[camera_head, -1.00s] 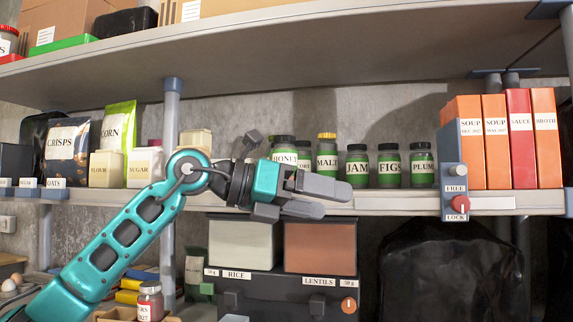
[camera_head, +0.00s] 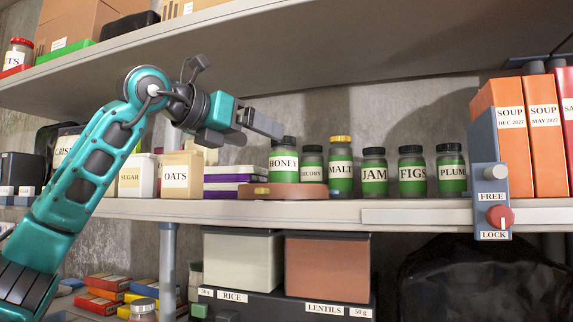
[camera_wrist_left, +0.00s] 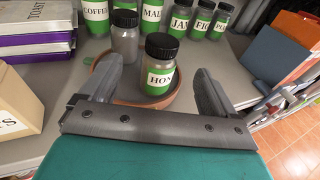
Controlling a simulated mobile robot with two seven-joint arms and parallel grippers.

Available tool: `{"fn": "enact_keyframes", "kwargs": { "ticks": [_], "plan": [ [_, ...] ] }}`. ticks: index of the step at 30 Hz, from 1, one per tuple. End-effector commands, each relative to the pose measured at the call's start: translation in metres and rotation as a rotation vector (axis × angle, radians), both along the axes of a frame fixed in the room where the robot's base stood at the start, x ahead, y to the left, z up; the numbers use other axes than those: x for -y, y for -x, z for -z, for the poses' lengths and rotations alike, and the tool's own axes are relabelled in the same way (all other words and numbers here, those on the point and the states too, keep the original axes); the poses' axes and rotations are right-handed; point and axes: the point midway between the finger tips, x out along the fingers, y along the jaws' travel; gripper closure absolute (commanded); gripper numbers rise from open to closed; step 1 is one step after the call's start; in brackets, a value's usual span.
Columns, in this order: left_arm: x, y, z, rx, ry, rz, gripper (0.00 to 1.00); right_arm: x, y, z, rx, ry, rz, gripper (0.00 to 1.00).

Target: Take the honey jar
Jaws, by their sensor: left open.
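The honey jar (camera_head: 283,167) has a dark lid and a green and white HONEY label. It stands upright on a low round terracotta tray (camera_head: 290,191) on the middle shelf. In the left wrist view the honey jar (camera_wrist_left: 161,76) lies ahead, between the lines of the two fingers. My left gripper (camera_head: 246,130) is open and empty, above and to the left of the jar in the head view. I cannot tell whether either finger touches the jar. My right gripper is not in view.
A chicory jar (camera_head: 312,164) stands right beside the honey, with a yellow-lidded malt jar (camera_head: 340,166) further right. Jam, figs and plum jars follow. Purple and white boxes (camera_head: 234,183) and an oats container (camera_head: 182,175) are to the left. The upper shelf (camera_head: 300,62) overhangs.

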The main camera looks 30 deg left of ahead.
Motion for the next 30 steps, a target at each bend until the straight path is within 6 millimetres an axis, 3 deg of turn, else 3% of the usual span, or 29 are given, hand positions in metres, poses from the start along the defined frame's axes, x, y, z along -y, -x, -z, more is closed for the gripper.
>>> {"fn": "enact_keyframes", "kwargs": {
  "ticks": [3,11,19,28,30],
  "plan": [
    [0.004,-0.02,0.003,-0.002,0.0,0.002,0.1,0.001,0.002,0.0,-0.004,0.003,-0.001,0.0],
    [0.007,-0.04,0.009,-0.002,-0.001,0.002,0.1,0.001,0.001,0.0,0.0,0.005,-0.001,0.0],
    [0.014,-0.076,0.019,-0.001,0.0,0.002,0.1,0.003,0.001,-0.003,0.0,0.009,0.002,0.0],
    [0.014,-0.083,0.021,0.0,0.0,0.001,0.1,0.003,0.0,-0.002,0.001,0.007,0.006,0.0],
    [0.014,-0.082,0.021,0.0,0.0,0.001,0.15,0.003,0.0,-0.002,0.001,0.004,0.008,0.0]
  ]
}}
